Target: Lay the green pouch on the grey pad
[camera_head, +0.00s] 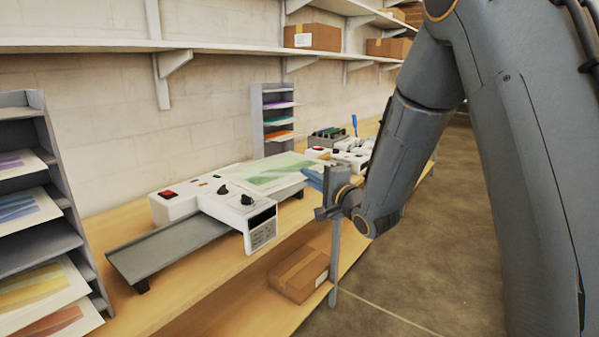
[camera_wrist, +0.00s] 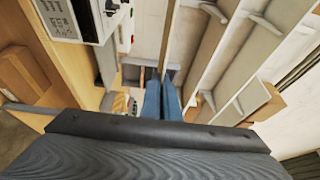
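The green pouch (camera_head: 262,177), a pale sheet with a green patch, lies flat at the far right side of the white laminator (camera_head: 222,203). My gripper (camera_head: 314,177) has blue fingers and is just right of the pouch's near right end. I cannot tell whether it touches the pouch. In the wrist view the two blue fingers (camera_wrist: 163,98) are close together with a narrow gap, and no pouch shows between them. I cannot make out a separate grey pad; a flat grey tray (camera_head: 160,250) stands at the laminator's left side. The laminator also shows in the wrist view (camera_wrist: 85,18).
A grey rack (camera_head: 80,215) with coloured sheets stands at the left, and another rack (camera_head: 257,125) stands behind the laminator. A cardboard box (camera_head: 300,274) sits on the lower shelf. White wall shelves run above. More white equipment (camera_head: 352,155) is farther right on the bench.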

